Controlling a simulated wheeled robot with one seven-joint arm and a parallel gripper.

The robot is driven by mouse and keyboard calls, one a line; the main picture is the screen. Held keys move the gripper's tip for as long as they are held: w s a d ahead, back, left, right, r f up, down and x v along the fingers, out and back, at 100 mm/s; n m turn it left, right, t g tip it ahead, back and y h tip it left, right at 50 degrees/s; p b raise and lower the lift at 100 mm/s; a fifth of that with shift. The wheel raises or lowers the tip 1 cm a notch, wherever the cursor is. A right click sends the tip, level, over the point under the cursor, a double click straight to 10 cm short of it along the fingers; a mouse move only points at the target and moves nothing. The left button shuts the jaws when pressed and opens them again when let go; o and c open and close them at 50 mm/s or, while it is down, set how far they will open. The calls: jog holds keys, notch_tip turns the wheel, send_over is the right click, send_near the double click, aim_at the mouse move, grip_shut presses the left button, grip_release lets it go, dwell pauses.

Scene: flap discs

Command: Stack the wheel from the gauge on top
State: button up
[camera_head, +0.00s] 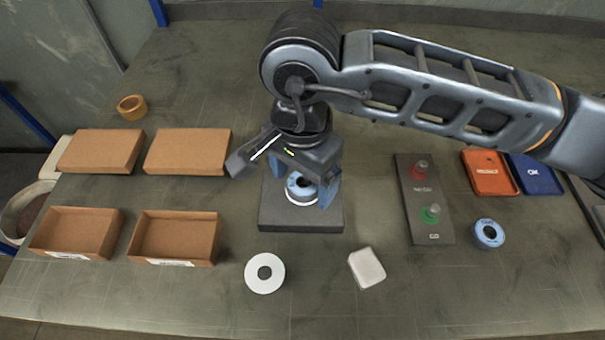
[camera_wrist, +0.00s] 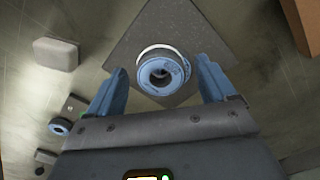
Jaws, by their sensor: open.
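A blue wheel with a dark centre hole (camera_head: 297,193) lies on the dark square plate (camera_head: 272,214). A white rim shows under it, in the wrist view (camera_wrist: 181,72) too. My gripper (camera_head: 303,182) is above the plate, its two blue fingers apart on either side of the wheel. In the wrist view I see a gap between the wheel and each finger. The gauge (camera_head: 421,225) is a dark board marked NO GO and GO, with a red post (camera_head: 421,168) and a green post (camera_head: 431,213); neither carries a wheel. Another blue wheel (camera_head: 480,240) lies on the table right of the gauge.
A white ring (camera_head: 252,273) and a pale block (camera_head: 367,267) lie in front of the plate. Two open cardboard boxes (camera_head: 148,246) and two closed ones stand left. Orange (camera_head: 490,172) and blue (camera_head: 537,175) trays lie right. A tape roll (camera_head: 122,108) is at back left.

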jog(key=shift+r, duration=0.1)
jog(key=shift+r+p, duration=0.15)
jog(key=shift+p, duration=0.15)
notch_tip(320, 180, up, 12)
jog(key=b, duration=0.2)
